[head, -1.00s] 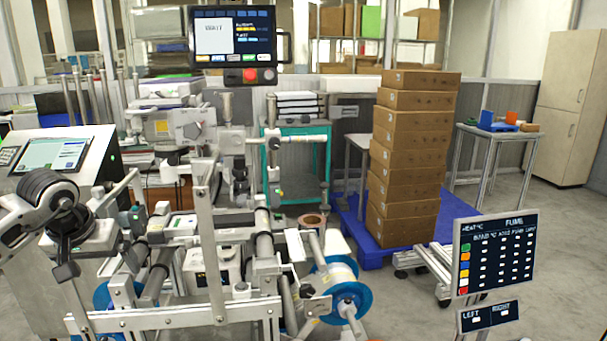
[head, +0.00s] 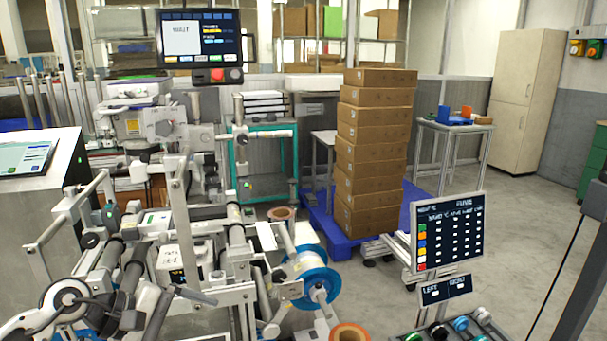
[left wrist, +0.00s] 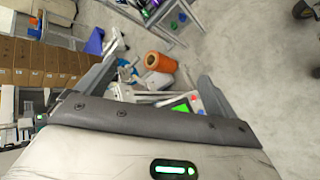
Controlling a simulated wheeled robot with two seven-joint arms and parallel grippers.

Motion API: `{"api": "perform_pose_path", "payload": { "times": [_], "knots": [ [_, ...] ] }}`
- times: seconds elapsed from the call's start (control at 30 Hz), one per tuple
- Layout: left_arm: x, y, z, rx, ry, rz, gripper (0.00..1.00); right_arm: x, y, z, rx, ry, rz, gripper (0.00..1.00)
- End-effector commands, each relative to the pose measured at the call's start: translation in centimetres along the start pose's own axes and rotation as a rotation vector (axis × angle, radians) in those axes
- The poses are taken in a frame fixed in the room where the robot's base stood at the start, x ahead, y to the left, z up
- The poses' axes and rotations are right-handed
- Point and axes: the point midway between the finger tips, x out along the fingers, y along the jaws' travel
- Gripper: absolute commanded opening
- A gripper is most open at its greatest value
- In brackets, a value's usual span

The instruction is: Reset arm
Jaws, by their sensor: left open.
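My left arm enters the head view at the lower left, with the left gripper (head: 182,312) low in front of the machine frame. The left gripper also shows in the left wrist view (left wrist: 160,74), with its two fingers spread wide apart and nothing between them in its grasp. An orange roll (left wrist: 159,62) shows beyond the fingers, apart from them. My right gripper is not in view.
The reel machine carries a blue-rimmed reel (head: 310,268). A sign panel (head: 447,232) stands at right, with an orange-brown roll (head: 349,333) low near it. Stacked boxes (head: 372,150) stand on a blue pallet (head: 345,243). Floor at right is partly clear.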

Motion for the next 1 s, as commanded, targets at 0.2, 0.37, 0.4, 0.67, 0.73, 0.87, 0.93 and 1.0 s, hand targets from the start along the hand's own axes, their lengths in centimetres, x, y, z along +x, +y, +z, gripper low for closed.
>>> {"api": "perform_pose_path", "payload": {
  "times": [0.2,0.37,0.4,0.67,0.73,0.87,0.93,1.0],
  "knots": [
    [4.4,1.4,9.1,-1.431,-0.685,0.455,0.94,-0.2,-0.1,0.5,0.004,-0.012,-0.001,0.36],
    [4.9,-4.5,6.4,-2.679,-1.185,0.638,0.94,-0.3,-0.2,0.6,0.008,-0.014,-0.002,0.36],
    [5.4,-7.3,5.9,2.655,1.166,-0.608,0.94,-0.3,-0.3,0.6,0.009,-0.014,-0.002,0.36],
    [8.2,-20.1,8.1,1.596,0.716,-0.373,0.94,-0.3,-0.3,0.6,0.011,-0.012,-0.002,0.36],
    [8.4,-21.4,8.8,1.481,0.67,-0.356,0.94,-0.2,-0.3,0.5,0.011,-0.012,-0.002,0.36],
    [8.7,-22.3,9.3,1.4,0.64,-0.343,0.94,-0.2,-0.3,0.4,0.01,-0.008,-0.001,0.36],
    [8.7,-22.3,9.3,1.399,0.639,-0.343,0.94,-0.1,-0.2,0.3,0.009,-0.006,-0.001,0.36],
    [8.7,-22.3,9.3,1.402,0.64,-0.343,0.94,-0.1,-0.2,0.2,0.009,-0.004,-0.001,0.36]
  ]
}}
